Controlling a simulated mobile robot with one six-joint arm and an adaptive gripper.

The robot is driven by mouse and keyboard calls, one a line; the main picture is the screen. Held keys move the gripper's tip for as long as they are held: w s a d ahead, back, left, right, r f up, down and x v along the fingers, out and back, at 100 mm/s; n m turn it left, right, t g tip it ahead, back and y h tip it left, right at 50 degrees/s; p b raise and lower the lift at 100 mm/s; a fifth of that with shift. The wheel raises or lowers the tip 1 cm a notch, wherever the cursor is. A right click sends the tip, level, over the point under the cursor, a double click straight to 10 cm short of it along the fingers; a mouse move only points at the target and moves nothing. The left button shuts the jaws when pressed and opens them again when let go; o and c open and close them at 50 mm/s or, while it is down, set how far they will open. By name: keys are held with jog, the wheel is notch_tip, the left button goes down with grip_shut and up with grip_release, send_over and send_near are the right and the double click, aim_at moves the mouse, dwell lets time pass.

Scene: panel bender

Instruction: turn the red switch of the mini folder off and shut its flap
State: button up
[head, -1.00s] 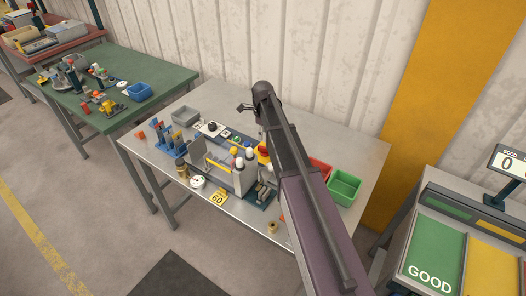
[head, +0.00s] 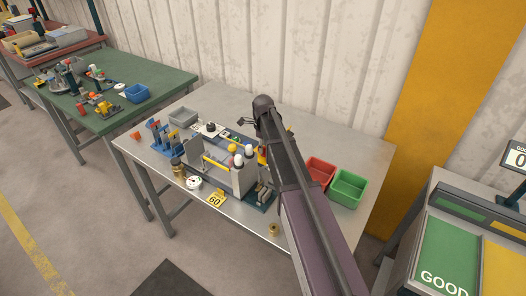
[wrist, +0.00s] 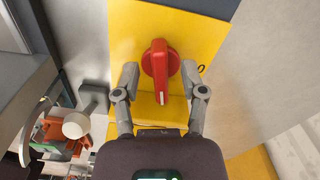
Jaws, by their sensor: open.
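The red switch (wrist: 160,66) is a round knob with a bar handle on a yellow plate (wrist: 138,22), seen in the wrist view. Its bar stands nearly upright in the picture. My gripper (wrist: 162,82) is open, with one finger on each side of the knob; I cannot tell whether either finger touches it. In the head view the mini folder (head: 243,182) stands on the grey table, with grey side plates and a yellow bar. My arm hides its right part and the switch there. I cannot make out the flap clearly.
A red bin (head: 320,172) and a green bin (head: 348,187) stand right of my arm. The table's back right is clear.

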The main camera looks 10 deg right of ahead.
jog(key=shift+f, duration=0.4)
grip_shut()
